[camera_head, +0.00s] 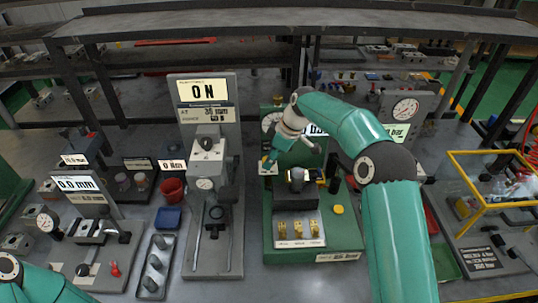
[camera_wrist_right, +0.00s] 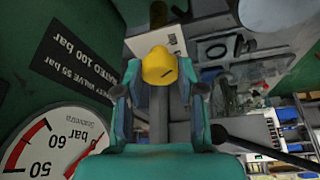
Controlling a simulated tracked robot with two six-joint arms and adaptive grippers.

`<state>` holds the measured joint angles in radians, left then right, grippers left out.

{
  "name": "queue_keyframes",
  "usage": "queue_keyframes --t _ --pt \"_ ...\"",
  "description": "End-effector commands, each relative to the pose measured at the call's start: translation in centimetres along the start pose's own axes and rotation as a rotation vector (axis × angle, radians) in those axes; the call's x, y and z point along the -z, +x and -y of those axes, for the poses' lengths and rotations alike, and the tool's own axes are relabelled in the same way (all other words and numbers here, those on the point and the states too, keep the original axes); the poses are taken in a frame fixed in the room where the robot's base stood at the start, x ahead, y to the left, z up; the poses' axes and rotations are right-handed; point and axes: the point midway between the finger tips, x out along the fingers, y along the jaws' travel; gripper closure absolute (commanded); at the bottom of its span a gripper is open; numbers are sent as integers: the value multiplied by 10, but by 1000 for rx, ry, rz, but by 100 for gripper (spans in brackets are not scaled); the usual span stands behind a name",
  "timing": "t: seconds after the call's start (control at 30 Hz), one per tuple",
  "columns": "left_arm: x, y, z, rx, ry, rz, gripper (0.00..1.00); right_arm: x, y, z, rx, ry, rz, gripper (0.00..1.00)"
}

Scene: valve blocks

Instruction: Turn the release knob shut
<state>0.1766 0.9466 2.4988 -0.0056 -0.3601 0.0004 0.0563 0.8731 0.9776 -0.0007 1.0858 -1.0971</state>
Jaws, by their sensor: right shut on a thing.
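A yellow knob (camera_wrist_right: 158,66) with a dark line on its face sits between the fingers of my right gripper (camera_wrist_right: 160,90) in the right wrist view. The fingers are shut on it from both sides. In the head view my right gripper (camera_head: 268,162) is at the left edge of the green test stand (camera_head: 312,238), and its fingers hide the knob there. A white plate (camera_wrist_right: 155,42) is just beyond the knob. My left gripper is out of view; only part of my left arm shows at the bottom left.
A round gauge (camera_wrist_right: 52,145) and a black rating plate (camera_wrist_right: 75,58) are close to my right gripper. The stand carries a dark block (camera_head: 296,183), several brass parts (camera_head: 298,228) and a yellow button (camera_head: 338,209). A grey station (camera_head: 208,250) stands to the left, a yellow-framed bin (camera_head: 490,190) to the right.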

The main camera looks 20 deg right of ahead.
Motion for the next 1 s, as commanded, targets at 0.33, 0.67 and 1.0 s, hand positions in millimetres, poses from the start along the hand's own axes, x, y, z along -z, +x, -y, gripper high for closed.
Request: queue_keyframes --t 0.33,0.67,1.0 --pt "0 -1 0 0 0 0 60 -1 -1 -3 -3 -15 0 96" --pt "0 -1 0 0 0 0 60 0 -1 -2 -1 -14 0 36" --pt "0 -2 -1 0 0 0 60 0 -4 -1 1 -14 0 36"
